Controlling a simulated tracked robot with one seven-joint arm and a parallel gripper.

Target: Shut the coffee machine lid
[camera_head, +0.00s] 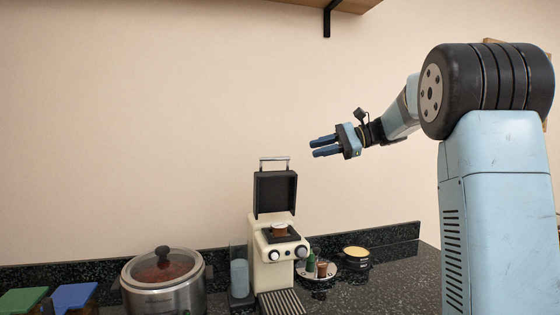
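The cream coffee machine (270,258) stands on the dark counter near the picture's middle. Its black lid (275,192) is raised upright at the back, with a metal handle bar on top. A small brown-and-white capsule (279,230) sits in the open top of the machine. My gripper (318,146) is in the air above and to the right of the lid, pointing left, apart from it. Its two blue fingers show a small gap between them and hold nothing that I can see.
A steel pot with a glass lid (163,280) stands left of the machine, with green (22,300) and blue (74,296) lidded containers further left. A plate with small items (318,271) and a yellow-topped tin (356,256) stand right. A shelf (340,5) hangs above.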

